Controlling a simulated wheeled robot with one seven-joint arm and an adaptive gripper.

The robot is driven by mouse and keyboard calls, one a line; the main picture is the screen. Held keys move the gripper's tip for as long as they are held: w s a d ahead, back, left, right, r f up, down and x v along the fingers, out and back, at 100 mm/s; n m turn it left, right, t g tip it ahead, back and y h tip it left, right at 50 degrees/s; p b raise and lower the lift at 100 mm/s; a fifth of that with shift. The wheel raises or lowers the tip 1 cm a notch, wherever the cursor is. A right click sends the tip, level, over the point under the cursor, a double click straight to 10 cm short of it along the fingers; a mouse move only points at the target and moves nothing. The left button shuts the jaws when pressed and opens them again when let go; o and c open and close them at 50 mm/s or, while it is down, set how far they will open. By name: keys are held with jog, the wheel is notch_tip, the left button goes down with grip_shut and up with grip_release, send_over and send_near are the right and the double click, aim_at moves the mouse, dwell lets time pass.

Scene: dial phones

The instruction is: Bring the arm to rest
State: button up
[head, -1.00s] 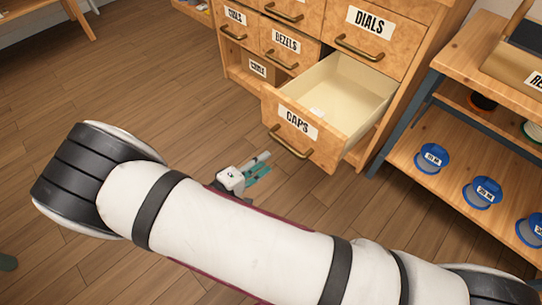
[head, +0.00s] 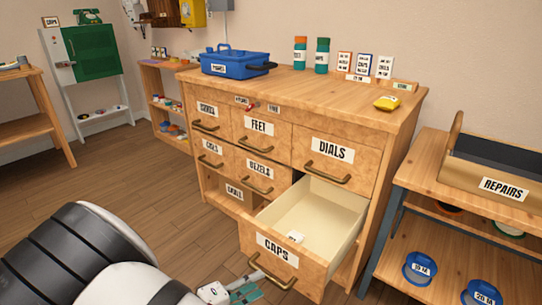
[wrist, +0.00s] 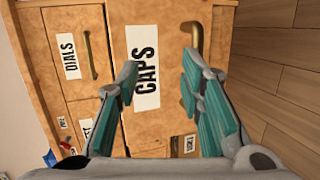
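My arm (head: 110,265) crosses the lower left of the head view. My gripper (head: 250,292) shows at the bottom edge there, low in front of the open CAPS drawer (head: 275,250) and apart from it. In the wrist view my gripper (wrist: 160,88) is open, its two teal fingers spread with nothing between them. Behind the fingers the CAPS drawer front (wrist: 170,50) faces the camera, with its label and brass handle (wrist: 193,38).
The wooden cabinet (head: 240,170) carries a blue toolbox (head: 235,64) and a yellow packet (head: 387,103) on top. A shelf unit with a REPAIRS bin (head: 500,188) and blue spools (head: 420,268) stands at right. The floor (head: 110,180) left of the cabinet is clear.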

jog(key=s+d+r+m+g+y, duration=0.25)
jog(key=d+r+g, duration=0.25)
jog(key=d+r, duration=0.55)
jog(key=s+d+r+m+g+y, duration=0.1)
jog(key=s+d+r+m+g, duration=0.35)
jog(key=d+r, duration=0.6)
jog(key=s+d+r+m+y, duration=0.15)
jog(key=s+r+y, duration=0.25)
jog(key=s, duration=0.6)
jog(key=s+d+r+y, duration=0.2)
jog(key=s+r+y, duration=0.2)
jog(key=s, duration=0.6)
notch_tip(320, 180, up, 40)
jog(key=t+p, duration=0.4)
jog(key=p, duration=3.3)
jog(key=shift+f+p, duration=0.25)
jog(key=shift+p, duration=0.05)
